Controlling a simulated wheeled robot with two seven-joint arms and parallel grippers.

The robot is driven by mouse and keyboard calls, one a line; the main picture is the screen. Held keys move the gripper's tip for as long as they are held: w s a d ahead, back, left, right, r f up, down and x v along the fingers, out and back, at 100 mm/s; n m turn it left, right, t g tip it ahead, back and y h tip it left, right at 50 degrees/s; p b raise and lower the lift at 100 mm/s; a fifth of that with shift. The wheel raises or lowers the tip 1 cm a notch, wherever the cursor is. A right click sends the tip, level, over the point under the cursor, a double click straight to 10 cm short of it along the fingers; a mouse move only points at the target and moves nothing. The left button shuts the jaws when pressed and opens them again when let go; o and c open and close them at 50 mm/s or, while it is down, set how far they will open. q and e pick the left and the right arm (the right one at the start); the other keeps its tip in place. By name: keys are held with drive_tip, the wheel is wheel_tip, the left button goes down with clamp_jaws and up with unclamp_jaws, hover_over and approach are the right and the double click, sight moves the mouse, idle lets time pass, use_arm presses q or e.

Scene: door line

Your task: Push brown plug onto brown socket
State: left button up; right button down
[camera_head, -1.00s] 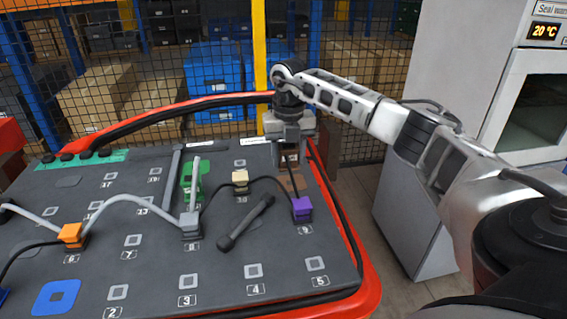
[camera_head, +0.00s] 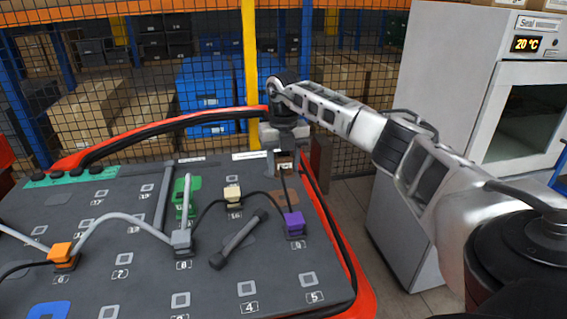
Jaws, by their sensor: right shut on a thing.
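My right gripper (camera_head: 286,150) is over the far right corner of the grey board. It is shut on the brown plug (camera_head: 286,161), which is small and mostly hidden by the gripper. A dark cable runs from the purple plug (camera_head: 294,223) up to the held plug. The brown socket shows as a brownish patch (camera_head: 277,198) on the board below the gripper, partly hidden by the cable and purple plug. I cannot tell the exact gap between plug and socket. My left gripper is out of view.
The board (camera_head: 140,290) has a red rim and black edging. An orange plug (camera_head: 62,256), a grey plug (camera_head: 181,240), a cream plug (camera_head: 232,196) and a green part (camera_head: 184,195) stand on it. A black mesh fence (camera_head: 110,100) is behind; a grey cabinet (camera_head: 430,70) is right.

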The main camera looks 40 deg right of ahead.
sight(283, 174)
drive_tip(key=shift+f, duration=0.1)
drive_tip(key=shift+f+b, duration=0.6)
drive_tip(key=shift+f, duration=1.05)
drive_tip(key=shift+f+b, duration=0.5)
drive_tip(key=shift+f, duration=0.85)
drive_tip(key=shift+f, duration=0.15)
drive_tip(key=shift+f, duration=0.25)
drive_tip(key=shift+f+b, duration=0.4)
